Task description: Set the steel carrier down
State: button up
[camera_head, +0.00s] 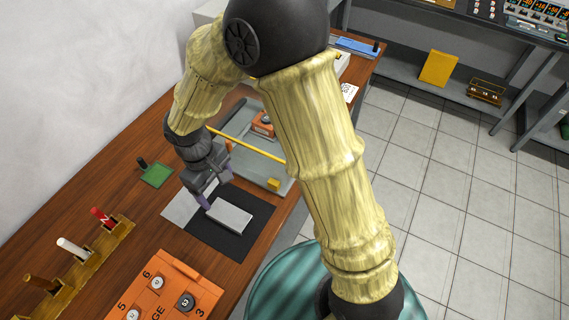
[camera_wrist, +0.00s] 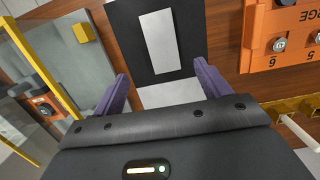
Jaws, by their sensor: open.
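The steel carrier (camera_head: 229,215), a flat light-grey bar, lies on the black part of a mat (camera_head: 225,242). In the wrist view the carrier (camera_wrist: 160,40) lies on the black mat (camera_wrist: 124,42), ahead of the fingers and apart from them. My gripper (camera_head: 217,188) is open, with purple fingers, close to the carrier's far-left end in the head view. In the wrist view my gripper (camera_wrist: 163,86) has nothing between its fingers, and a pale grey patch (camera_wrist: 172,95) shows beyond them.
A grey tray (camera_head: 238,117) with a yellow bar stands behind the gripper. An orange panel (camera_head: 170,290) with numbered knobs is in front. A wooden rack (camera_head: 85,265) with coloured handles is at the left. A green pad (camera_head: 157,175) lies near the wall.

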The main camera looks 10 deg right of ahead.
jog(key=s+d+r+m+t, duration=0.1)
jog(key=d+r+m, duration=0.1)
jog(key=d, duration=0.5)
jog(key=d+r+m+t, duration=0.1)
jog(key=d+m, duration=0.3)
jog(key=d, duration=0.4)
jog(key=s+d+r+m+t+y, duration=0.1)
jog(key=d+r+m, duration=0.2)
jog(key=d, duration=0.5)
jog(key=shift+s+d+r+m+t, duration=0.15)
jog(key=shift+s+r+m+t, duration=0.15)
jog(key=shift+s+r+m, duration=0.1)
dwell(0.3)
